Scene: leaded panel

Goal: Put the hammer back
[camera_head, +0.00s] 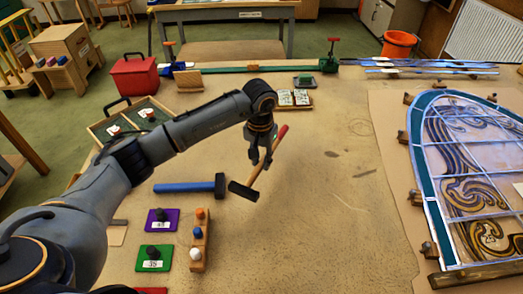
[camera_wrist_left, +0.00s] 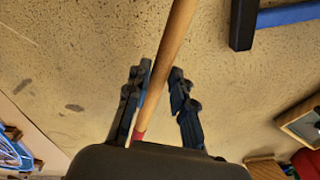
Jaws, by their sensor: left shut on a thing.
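My left gripper (camera_head: 261,155) is shut on the wooden handle of a hammer (camera_head: 243,191) with a dark head and a red handle end. The hammer is tilted, head low toward the lower left and red end up to the right. I cannot tell whether the head touches the table. In the left wrist view the handle (camera_wrist_left: 176,32) runs between the fingers (camera_wrist_left: 160,72). A second hammer with a blue handle (camera_head: 185,188) lies on the table just left of the held one; its dark head (camera_wrist_left: 243,26) also shows in the wrist view. My right gripper is not in view.
A purple plate (camera_head: 161,222), a green plate (camera_head: 153,258) and a wooden block with coloured knobs (camera_head: 201,240) stand at the front left. A leaded panel (camera_head: 470,180) fills the right side. The table's middle (camera_head: 330,210) is clear. A wooden tray (camera_head: 98,132) lies behind my arm.

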